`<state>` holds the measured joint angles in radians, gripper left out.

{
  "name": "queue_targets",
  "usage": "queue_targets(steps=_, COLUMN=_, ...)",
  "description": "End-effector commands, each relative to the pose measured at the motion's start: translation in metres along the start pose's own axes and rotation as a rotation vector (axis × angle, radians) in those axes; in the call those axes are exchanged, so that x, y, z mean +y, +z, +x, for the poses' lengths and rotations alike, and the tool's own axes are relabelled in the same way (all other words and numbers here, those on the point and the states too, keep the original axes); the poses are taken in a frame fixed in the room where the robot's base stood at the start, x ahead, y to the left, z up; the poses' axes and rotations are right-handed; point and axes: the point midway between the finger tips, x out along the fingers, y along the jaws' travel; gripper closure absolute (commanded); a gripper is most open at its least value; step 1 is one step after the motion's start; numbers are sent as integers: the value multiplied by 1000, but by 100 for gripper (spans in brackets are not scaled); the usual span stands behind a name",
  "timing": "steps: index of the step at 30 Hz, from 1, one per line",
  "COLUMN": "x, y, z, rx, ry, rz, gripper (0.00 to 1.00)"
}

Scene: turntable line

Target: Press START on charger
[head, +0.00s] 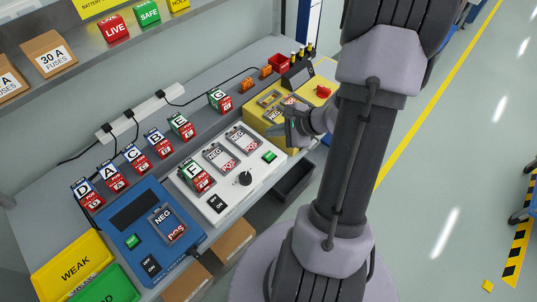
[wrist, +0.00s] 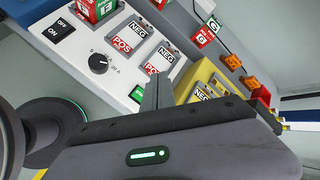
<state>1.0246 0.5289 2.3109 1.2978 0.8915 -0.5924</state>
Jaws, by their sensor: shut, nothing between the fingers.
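The white unit (head: 232,205), which I take to be the charger, stands mid-bench. It has a black knob (head: 245,178), an ON/OFF switch (head: 217,204) and a small green button (head: 270,157) near its right end; the button's lettering is too small to read. In the wrist view the green button (wrist: 137,93) shows just left of my fingers, with the knob (wrist: 99,63) further left. My gripper (wrist: 157,88) is shut and empty, above the unit's right end beside the yellow unit. I cannot tell the gap between fingertips and button. Battery F (head: 197,177) sits in the white unit's left bay; two other bays look empty.
A blue unit (head: 144,246) with its own green button stands left. A yellow unit (head: 262,118) with a red knob (head: 323,92) stands right, close to my gripper. Batteries D, A, C, B, E and G line the back. Yellow and green bins (head: 72,267) are front left.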

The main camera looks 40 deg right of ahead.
Motion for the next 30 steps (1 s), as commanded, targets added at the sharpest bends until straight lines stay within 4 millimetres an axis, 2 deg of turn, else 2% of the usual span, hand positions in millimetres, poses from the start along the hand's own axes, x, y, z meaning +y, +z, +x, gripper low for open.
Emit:
queue_targets(steps=16, x=39, y=-39, z=54, rx=0, ry=0, rz=-2, gripper=100)
queue_targets(steps=30, x=42, y=-41, z=57, rx=0, ry=1, rz=-2, gripper=100)
